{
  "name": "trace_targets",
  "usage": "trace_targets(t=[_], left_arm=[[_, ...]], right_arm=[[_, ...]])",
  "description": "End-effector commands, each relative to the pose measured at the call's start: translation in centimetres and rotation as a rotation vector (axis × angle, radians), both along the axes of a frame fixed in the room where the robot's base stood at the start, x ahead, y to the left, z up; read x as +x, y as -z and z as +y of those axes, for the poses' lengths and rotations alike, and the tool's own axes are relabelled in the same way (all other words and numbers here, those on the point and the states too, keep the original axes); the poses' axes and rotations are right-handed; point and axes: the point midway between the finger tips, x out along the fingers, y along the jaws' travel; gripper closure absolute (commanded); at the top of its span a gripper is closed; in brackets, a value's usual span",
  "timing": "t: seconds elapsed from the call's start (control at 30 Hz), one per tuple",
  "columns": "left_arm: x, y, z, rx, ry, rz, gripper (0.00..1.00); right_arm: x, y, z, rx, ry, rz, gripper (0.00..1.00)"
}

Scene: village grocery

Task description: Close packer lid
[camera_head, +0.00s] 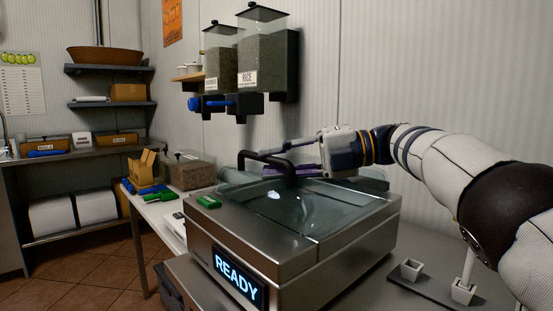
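The packer (278,253) is a steel box with a lit READY display (238,279) on its front. Its clear lid (315,208) lies low over the top; I cannot tell whether it is fully seated. A dark arched handle (265,158) stands at the lid's back left. My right gripper (283,159) reaches in from the right, behind the handle. Its two fingers are apart, one above the other, with their tips close to the handle's right side. I cannot tell whether they touch it. My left gripper is not in view.
A small green item (208,202) lies on the packer's left rim. Wall dispensers (264,62) hang above and behind. A side table (160,209) with a cardboard box (144,170) stands left.

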Motion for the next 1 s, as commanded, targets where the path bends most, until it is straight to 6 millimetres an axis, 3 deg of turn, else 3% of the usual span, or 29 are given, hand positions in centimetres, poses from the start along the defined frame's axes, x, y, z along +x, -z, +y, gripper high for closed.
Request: trace_targets(t=[0.17,0.43,0.6,1.0], left_arm=[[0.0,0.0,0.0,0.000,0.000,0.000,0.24],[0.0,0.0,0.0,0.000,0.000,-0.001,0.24],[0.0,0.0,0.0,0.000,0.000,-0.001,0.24],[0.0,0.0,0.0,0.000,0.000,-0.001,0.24]], right_arm=[[-0.1,-0.2,-1.2,0.000,0.003,0.000,0.79],[-0.9,-1.3,-8.3,0.001,0.005,-0.001,0.79],[-1.3,-1.7,-11.1,0.000,0.002,-0.001,0.79],[-1.5,-1.9,-11.8,0.000,0.000,0.000,0.79]])
